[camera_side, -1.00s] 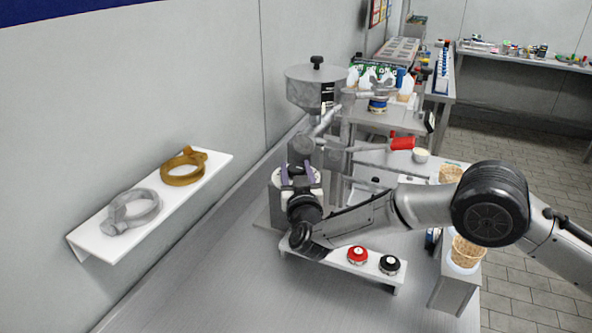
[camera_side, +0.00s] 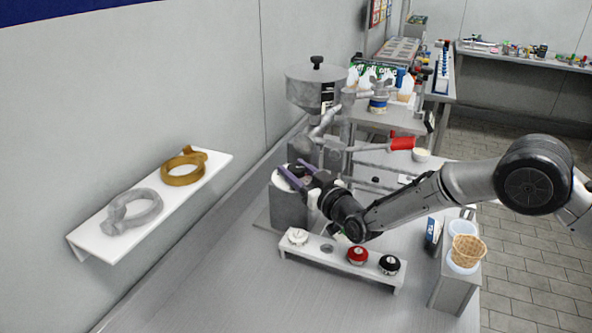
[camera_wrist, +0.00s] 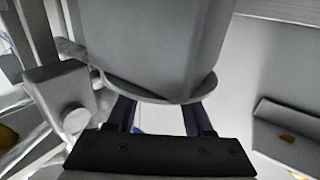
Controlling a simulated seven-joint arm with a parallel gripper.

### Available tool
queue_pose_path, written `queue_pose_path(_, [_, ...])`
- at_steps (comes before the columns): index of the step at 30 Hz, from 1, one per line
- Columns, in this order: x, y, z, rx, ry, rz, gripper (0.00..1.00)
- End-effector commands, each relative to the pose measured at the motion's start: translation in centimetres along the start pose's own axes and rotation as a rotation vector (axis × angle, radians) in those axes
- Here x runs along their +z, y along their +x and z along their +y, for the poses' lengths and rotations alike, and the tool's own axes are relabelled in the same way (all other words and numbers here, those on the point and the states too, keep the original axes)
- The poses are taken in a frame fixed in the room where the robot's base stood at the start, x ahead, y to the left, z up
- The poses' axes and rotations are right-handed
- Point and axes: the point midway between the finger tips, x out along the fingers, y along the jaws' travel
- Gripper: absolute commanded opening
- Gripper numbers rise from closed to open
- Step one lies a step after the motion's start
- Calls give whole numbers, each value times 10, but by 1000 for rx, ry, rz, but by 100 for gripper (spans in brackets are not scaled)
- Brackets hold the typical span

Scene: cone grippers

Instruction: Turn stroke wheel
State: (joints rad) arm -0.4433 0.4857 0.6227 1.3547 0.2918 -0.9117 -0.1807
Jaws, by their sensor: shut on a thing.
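The grey dispensing machine (camera_side: 288,211) stands on the steel bench, with a hopper (camera_side: 312,95) above and a red-handled lever (camera_side: 402,143) to the right. My gripper (camera_side: 293,172), with purple fingers, is at the machine's middle, above its pale round top. The fingers are shut on a part there that looks like the stroke wheel; it is mostly hidden, and its marks cannot be read. In the wrist view, the fingers of my gripper (camera_wrist: 160,114) reach under a large grey machine body (camera_wrist: 155,45), and what is between their tips is hidden.
A low white rack (camera_side: 345,267) in front carries a white knob (camera_side: 298,236), a red knob (camera_side: 357,256) and a black knob (camera_side: 389,264). A wall shelf (camera_side: 88,242) at left holds a grey ring clamp (camera_side: 131,212) and a bronze one (camera_side: 184,167). The front-left bench is clear.

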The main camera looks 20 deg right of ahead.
Motion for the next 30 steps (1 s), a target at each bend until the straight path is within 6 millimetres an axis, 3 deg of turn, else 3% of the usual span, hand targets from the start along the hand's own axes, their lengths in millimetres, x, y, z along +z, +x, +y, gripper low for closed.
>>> queue_pose_path(13, [0,0,2,-246,0,1,0])
queue_pose_path(30, [-1,0,0,-311,0,3,0])
